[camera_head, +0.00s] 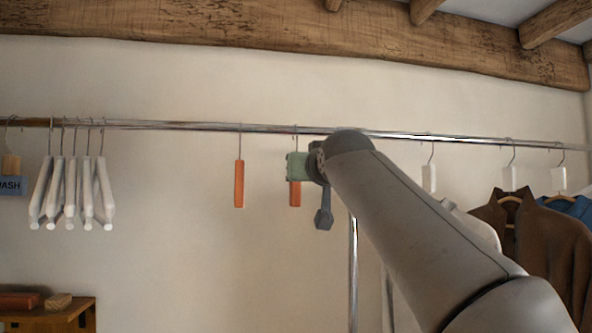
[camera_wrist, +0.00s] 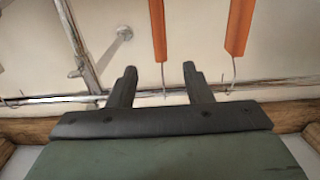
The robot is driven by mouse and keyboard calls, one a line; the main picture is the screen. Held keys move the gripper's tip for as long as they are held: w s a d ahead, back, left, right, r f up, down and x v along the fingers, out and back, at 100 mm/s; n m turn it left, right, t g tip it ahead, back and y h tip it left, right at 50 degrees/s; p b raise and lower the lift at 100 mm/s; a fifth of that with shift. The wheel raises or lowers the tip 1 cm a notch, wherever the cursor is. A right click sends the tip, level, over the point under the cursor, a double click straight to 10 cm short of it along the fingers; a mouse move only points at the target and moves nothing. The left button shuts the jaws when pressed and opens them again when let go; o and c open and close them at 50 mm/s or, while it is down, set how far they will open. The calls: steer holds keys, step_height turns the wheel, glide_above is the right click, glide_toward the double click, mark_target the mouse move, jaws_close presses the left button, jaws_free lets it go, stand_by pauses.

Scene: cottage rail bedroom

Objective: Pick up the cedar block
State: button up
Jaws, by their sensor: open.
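Two slim orange blocks hang by thin hooks from the metal rail; no label shows which is the cedar block. The left orange block (camera_head: 239,184) hangs clear. The right orange block (camera_head: 295,195) is partly hidden behind my gripper (camera_head: 298,166). In the wrist view, where the rail is low in the picture, my gripper (camera_wrist: 159,68) is open and empty. One orange block (camera_wrist: 158,28) shows beyond and between its fingertips, with its hook running down between the fingers. The other orange block (camera_wrist: 238,28) is to the right, outside the fingers.
The rail (camera_head: 190,126) spans the view. Several white hangers (camera_head: 72,190) and a tan block (camera_head: 11,165) above a "WASH" tag hang left. White blocks (camera_head: 429,178) and a brown coat (camera_head: 540,235) hang right.

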steer(key=p+x, duration=0.6)
steer(key=x, duration=0.6)
steer(key=shift+w+r+p, duration=0.15)
steer(key=shift+w+p, duration=0.15)
steer(key=shift+p, duration=0.1)
steer(key=shift+w+a, duration=0.15)
steer(key=shift+w, duration=0.25)
jaws_close()
